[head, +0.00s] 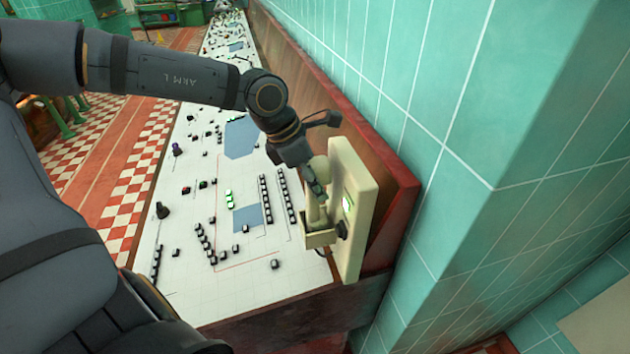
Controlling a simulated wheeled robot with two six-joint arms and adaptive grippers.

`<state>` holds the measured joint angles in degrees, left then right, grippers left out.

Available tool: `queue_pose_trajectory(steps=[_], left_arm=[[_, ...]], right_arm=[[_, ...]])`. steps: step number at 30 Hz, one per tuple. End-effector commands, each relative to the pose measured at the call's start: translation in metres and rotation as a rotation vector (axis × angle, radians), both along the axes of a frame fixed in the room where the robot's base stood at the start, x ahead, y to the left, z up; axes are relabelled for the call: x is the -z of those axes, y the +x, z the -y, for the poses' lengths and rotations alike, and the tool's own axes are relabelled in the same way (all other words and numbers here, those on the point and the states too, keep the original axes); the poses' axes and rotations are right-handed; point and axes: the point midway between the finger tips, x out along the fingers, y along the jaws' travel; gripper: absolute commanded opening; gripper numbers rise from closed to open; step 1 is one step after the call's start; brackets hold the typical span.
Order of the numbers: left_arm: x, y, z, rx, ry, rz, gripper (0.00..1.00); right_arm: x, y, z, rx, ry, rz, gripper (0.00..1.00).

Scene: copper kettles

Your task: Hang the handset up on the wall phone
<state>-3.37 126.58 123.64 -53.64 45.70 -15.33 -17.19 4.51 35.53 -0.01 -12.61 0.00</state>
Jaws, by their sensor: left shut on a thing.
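The wall phone (352,250) is a cream upright panel with a small green light, standing at the end of the console by the red-brown back board. A cream handset (317,166) is upright in front of its face. My left gripper (316,188) comes in from the upper left and is shut on the handset. The handset's lower end is at the small cradle (319,239) low on the panel. I cannot tell whether it rests in it. The gripper hides part of the handset. My right gripper is not in view.
A long white console (243,290) with black buttons, knobs and blue patches runs below the arm. A red-brown board (402,200) and green tiled walls (540,80) close the right side. A red and white checkered floor (85,165) lies at left.

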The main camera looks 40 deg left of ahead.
Motion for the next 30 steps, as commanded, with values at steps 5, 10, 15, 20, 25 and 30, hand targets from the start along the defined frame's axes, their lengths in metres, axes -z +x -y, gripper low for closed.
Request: queue_pose_trajectory(steps=[5, 10, 15, 20, 25, 30], left_arm=[[0.0032, 0.0002, -0.0001, 0.000, 0.000, 0.001, 0.00], [0.0058, 0.0002, -0.0001, 0.000, 0.000, 0.001, 0.00], [0.0062, 0.0002, -0.0001, 0.000, 0.000, 0.001, 0.53], [0.0063, 0.0002, 0.0000, 0.000, -0.001, 0.001, 0.72], [0.0064, 0.0001, 0.0000, 0.000, 0.000, 0.000, 0.72], [0.0068, -0.0001, 0.0000, 0.000, 0.000, 0.000, 0.75]], right_arm=[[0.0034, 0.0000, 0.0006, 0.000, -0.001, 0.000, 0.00], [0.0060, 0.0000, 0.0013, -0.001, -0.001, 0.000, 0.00], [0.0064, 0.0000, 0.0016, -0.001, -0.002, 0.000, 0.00], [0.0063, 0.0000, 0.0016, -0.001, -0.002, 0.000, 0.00], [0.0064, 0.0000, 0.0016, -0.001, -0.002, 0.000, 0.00], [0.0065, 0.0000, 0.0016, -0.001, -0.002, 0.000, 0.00]])
